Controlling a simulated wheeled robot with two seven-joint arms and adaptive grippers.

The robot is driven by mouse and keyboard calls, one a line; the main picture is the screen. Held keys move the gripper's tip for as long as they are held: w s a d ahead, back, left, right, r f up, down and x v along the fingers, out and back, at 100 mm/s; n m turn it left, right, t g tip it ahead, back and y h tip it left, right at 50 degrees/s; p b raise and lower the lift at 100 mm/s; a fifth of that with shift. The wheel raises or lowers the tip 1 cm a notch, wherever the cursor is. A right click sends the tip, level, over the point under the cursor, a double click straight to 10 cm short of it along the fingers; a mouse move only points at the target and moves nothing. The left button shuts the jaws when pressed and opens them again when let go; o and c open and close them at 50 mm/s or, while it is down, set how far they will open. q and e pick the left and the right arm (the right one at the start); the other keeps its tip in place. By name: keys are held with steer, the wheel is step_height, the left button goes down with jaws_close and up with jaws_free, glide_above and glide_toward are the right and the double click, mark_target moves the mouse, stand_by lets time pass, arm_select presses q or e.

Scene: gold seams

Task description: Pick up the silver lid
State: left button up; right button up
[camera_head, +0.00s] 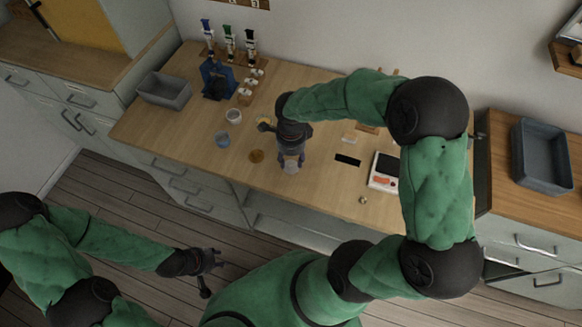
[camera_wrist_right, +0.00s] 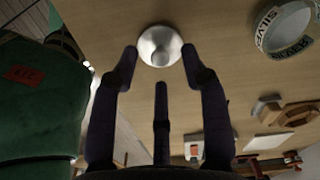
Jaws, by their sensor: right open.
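The silver lid (camera_wrist_right: 160,46) is a small round shiny disc with a knob on top. It lies on the wooden table and shows in the head view (camera_head: 290,167) near the table's front edge. My right gripper (camera_head: 291,158) points down over it. In the right wrist view my right gripper (camera_wrist_right: 160,62) is open, with fingertips on either side of the lid and nothing held. I cannot tell the exact height of the fingers above the table. My left gripper (camera_head: 213,261) is away from the table, over the floor, and looks open and empty.
A white container marked SILVER (camera_wrist_right: 284,25) stands near the lid. A black strip (camera_head: 347,160) and a white-and-red device (camera_head: 384,171) are to the right. A grey bin (camera_head: 165,91) stands at far left.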

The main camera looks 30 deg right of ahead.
step_height(320, 180, down, 2)
steer(key=shift+f, duration=0.25)
steer(key=shift+c, duration=0.2)
steer(key=c, duration=0.8)
steer(key=shift+r, duration=0.1)
